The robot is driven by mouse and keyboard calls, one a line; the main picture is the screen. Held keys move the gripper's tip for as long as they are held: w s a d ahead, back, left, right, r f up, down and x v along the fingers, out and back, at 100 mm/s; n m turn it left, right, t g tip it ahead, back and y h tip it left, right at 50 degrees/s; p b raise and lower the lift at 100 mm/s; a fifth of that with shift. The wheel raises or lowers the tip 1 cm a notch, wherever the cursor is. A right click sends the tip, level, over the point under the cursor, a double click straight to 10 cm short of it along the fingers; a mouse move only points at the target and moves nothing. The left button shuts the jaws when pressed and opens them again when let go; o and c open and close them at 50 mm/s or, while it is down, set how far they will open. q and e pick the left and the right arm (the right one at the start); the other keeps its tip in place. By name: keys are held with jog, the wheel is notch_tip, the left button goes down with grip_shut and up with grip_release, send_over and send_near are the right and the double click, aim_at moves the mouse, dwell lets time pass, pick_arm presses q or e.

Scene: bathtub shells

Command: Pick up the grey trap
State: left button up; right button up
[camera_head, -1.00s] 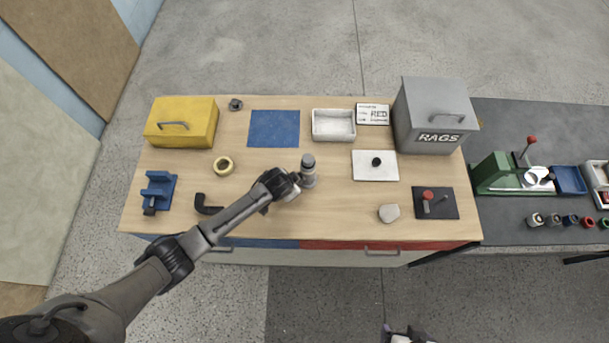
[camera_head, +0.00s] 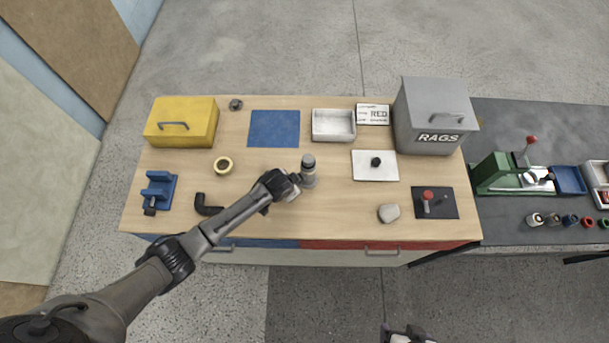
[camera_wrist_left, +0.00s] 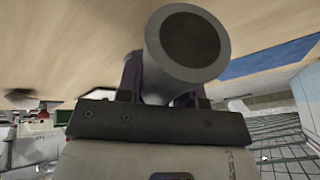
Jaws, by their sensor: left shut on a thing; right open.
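The grey trap (camera_head: 309,166) is a small grey cylinder with a dark round top, on the middle of the wooden bench. My left arm reaches it from the lower left, and my left gripper (camera_head: 301,181) is shut on it. In the left wrist view the trap (camera_wrist_left: 165,65) sits between the fingers, its dark round end facing the camera. I cannot tell whether its base touches the bench. My right gripper (camera_head: 407,335) shows partly at the bottom edge of the head view, open and away from the bench.
A black elbow pipe (camera_head: 207,205), a yellowish ring (camera_head: 223,165) and a blue vise (camera_head: 158,190) lie left. A white tray (camera_head: 333,138), a white plate (camera_head: 362,170), a grey stone-like piece (camera_head: 389,213) and the RAGS box (camera_head: 435,110) stand right. A blue mat (camera_head: 273,128) is bare.

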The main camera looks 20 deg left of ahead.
pick_arm(q)
jog(key=c, duration=0.4)
jog(key=shift+c, duration=0.2)
jog(key=shift+r, duration=0.2)
notch_tip(320, 180, up, 4)
jog(key=shift+r, duration=0.1)
jog(key=s+d+r+b, duration=0.1)
jog(key=s+d+r, duration=0.1)
jog(key=d+r, duration=0.5)
jog(key=d, duration=0.4)
jog(key=shift+d+b, duration=0.25)
jog(key=shift+b, duration=0.1)
